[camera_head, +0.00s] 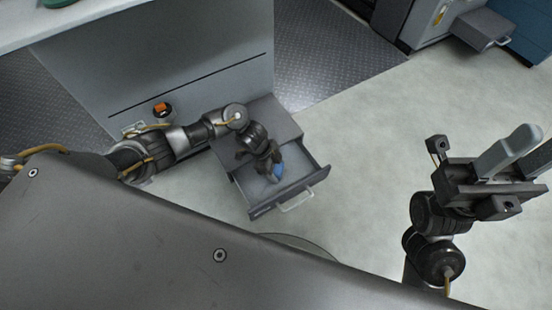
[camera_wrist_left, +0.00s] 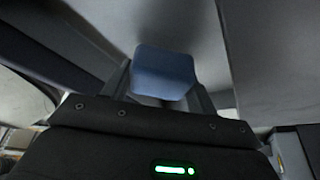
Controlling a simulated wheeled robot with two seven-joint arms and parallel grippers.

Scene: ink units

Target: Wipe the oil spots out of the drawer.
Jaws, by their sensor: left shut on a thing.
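The grey drawer (camera_head: 264,209) stands pulled out from a low grey unit, its front panel and pale handle toward the lower right. My left gripper (camera_head: 274,169) reaches down into the drawer and is shut on a blue wiping block (camera_head: 278,172). The blue block (camera_wrist_left: 165,72) also shows between the fingers in the left wrist view, close to a grey surface. I cannot tell whether it touches the drawer floor. No oil spots can be made out; the gripper and arm cover part of the drawer floor. My right gripper (camera_head: 520,140) is open and empty, above the floor at the right.
A tall grey cabinet panel (camera_head: 190,65) stands behind my left arm. A small dark object with an orange top (camera_head: 162,109) is beside that arm. Pale floor (camera_head: 370,150) is clear between the drawer and my right arm. Machines (camera_head: 440,20) stand at the upper right.

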